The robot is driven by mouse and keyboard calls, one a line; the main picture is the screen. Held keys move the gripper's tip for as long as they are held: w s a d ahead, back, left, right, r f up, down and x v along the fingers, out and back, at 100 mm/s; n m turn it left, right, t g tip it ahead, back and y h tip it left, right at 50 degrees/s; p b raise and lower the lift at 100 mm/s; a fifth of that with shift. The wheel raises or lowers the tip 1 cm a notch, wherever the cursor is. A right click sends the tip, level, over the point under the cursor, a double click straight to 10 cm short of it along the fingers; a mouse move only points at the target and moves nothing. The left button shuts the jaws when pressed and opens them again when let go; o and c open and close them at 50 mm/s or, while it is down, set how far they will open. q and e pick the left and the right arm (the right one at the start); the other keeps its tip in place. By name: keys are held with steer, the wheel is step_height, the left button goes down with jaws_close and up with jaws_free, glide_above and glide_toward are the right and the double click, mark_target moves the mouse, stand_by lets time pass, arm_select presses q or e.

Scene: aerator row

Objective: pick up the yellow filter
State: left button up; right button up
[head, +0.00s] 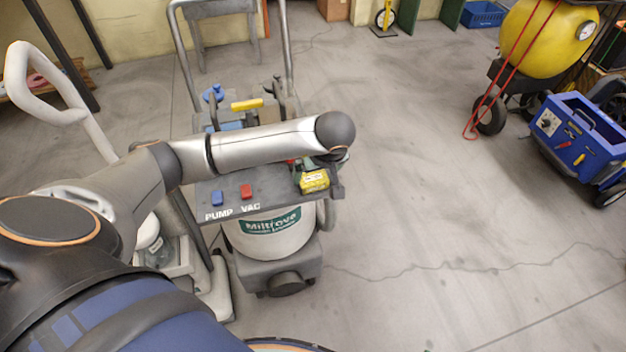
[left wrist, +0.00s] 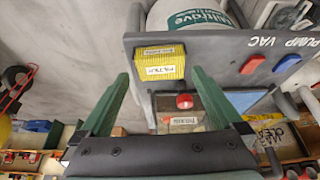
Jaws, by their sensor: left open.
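The yellow filter (head: 314,181) is a small labelled block at the right front corner of the cart's grey top tray (head: 262,203). In the left wrist view the filter (left wrist: 158,66) shows between and just beyond the two green fingertips. My left gripper (left wrist: 160,78) is open and empty, with a gap on each side of the filter. In the head view my left arm reaches across the cart, and its wrist hides most of the gripper above and behind the filter. My right gripper is not in view.
The cart tray carries a blue switch (head: 217,198) and a red switch (head: 246,191). Tall cart handles rise behind. A yellow tank (head: 548,38) and a blue machine (head: 585,138) stand at the right. The floor between them and the cart is clear.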

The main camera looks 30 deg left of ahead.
mark_target(313, 180)
arm_select(q)
steer(key=x, duration=0.3)
steer(key=shift+f, duration=0.35)
steer(key=shift+a, duration=0.1)
steer(key=c, duration=1)
steer(key=shift+r, duration=0.1)
